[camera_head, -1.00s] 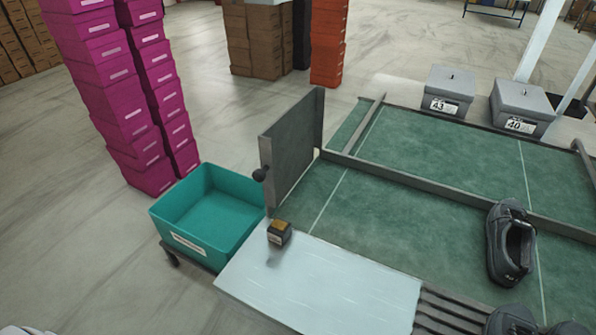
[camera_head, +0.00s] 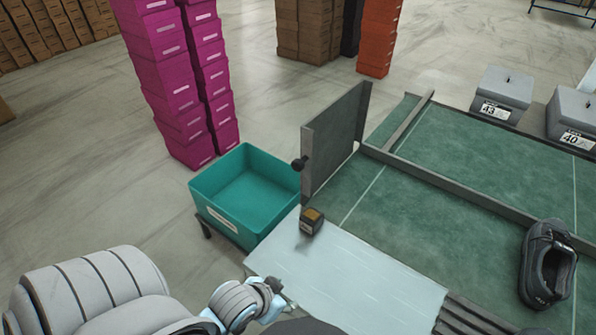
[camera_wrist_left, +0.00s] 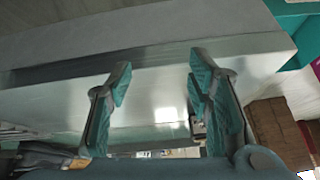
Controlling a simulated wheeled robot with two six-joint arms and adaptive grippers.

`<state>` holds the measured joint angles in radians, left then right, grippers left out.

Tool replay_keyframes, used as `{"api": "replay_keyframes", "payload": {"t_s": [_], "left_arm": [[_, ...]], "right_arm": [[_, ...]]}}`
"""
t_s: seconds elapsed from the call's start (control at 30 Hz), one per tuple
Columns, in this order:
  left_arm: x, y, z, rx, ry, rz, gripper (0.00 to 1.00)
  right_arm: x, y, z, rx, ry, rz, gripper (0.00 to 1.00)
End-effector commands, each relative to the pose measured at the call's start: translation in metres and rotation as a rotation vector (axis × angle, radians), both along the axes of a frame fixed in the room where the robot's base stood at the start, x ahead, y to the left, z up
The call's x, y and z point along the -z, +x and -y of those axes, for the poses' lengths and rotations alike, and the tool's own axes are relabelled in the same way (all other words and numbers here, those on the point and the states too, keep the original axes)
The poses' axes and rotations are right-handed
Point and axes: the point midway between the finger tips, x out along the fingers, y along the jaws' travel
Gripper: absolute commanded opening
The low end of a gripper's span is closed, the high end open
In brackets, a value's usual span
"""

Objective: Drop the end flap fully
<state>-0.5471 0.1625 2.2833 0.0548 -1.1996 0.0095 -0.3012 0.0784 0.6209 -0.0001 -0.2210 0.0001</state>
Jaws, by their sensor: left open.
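The end flap (camera_head: 338,140) is a dark grey panel standing upright at the left end of the green-topped bench (camera_head: 405,215). A black round knob (camera_head: 299,164) sticks out from its left edge. My left gripper (camera_head: 287,303) is low in the head view, by the front edge of the pale plate (camera_head: 350,275), well short of the flap and not touching it. In the left wrist view its two teal-padded fingers (camera_wrist_left: 159,84) are spread with nothing between them. A pale grey edge lies beyond them. My right gripper is not in view.
A small black box with an orange top (camera_head: 312,221) sits on the pale plate near the flap. A teal bin (camera_head: 243,195) stands left of the bench. A dark shoe (camera_head: 548,264) and grey boxes (camera_head: 500,96) are at the right. Magenta boxes (camera_head: 180,80) are stacked behind.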

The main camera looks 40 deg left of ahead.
Motion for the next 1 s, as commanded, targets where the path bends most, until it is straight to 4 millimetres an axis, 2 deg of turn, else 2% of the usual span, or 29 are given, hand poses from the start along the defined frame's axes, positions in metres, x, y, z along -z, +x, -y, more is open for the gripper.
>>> {"api": "replay_keyframes", "payload": {"t_s": [0.1,0.33,0.43,0.5,0.6,0.73,0.87,1.0], "left_arm": [[-0.003,0.029,0.0,0.02,-0.025,0.135,0.46],[-0.011,0.082,-0.009,0.035,-0.084,0.433,0.46],[-0.025,0.105,-0.025,0.028,-0.118,0.641,0.46],[-0.045,0.118,-0.048,0.012,-0.137,0.853,0.46],[-0.079,0.117,-0.083,-0.012,-0.14,1.12,0.46],[-0.109,0.103,-0.114,-0.027,-0.121,1.34,0.46],[-0.124,0.098,-0.126,-0.032,-0.111,1.428,0.46],[-0.136,0.12,-0.126,-0.03,-0.111,1.436,0.46]], "right_arm": [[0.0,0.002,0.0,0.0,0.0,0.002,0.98],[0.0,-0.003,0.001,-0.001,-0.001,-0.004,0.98],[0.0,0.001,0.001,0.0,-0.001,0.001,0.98],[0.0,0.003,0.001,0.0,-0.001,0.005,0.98],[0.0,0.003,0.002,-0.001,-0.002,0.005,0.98],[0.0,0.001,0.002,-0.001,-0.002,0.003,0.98],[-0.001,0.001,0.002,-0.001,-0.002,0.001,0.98],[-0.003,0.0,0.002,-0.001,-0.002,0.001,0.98]]}}
